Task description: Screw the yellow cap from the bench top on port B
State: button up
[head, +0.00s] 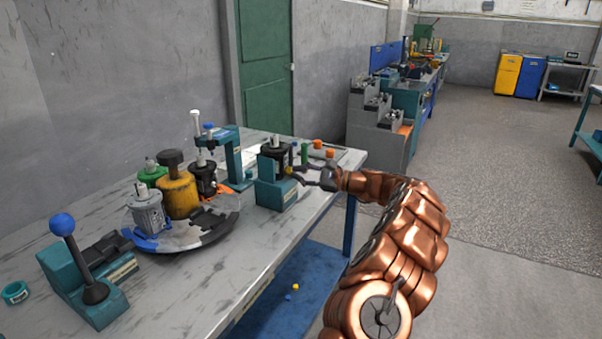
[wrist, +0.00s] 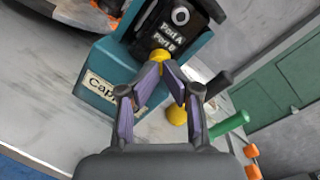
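The black motor (head: 273,155) sits in a teal holder (head: 278,194) near the bench's right edge. In the wrist view, the motor (wrist: 172,30) shows the words Port A and Port B, and the holder (wrist: 113,62) has a label starting "Cap". A yellow cap (wrist: 159,55) is at the motor face just below Port B, between my gripper's (wrist: 160,68) fingertips, which look closed on it. The port's opening is hidden, so I cannot tell how far the cap is seated. In the head view my gripper (head: 298,174) reaches the holder from the right.
A second yellow piece (wrist: 177,115), a green-handled piece (wrist: 229,125) and orange pieces (wrist: 252,151) stand beyond my fingers. A round turntable (head: 180,238) with several motors and a blue-knobbed lever (head: 62,224) are left on the bench. Small yellow (head: 295,286) and blue bits lie on the lower shelf.

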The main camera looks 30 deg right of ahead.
jog(key=shift+o, duration=0.2)
jog(key=shift+s+d+r, duration=0.1)
jog(key=shift+s+r, duration=0.05)
dwell(0.3)
jog(key=shift+s, duration=0.1)
jog(key=shift+a+r, duration=0.1)
jog(key=shift+a, duration=0.1)
dwell(0.6)
jog(key=shift+c, duration=0.2)
grip_shut()
jog(key=shift+a, duration=0.1)
jog(key=c, duration=0.6)
grip_release()
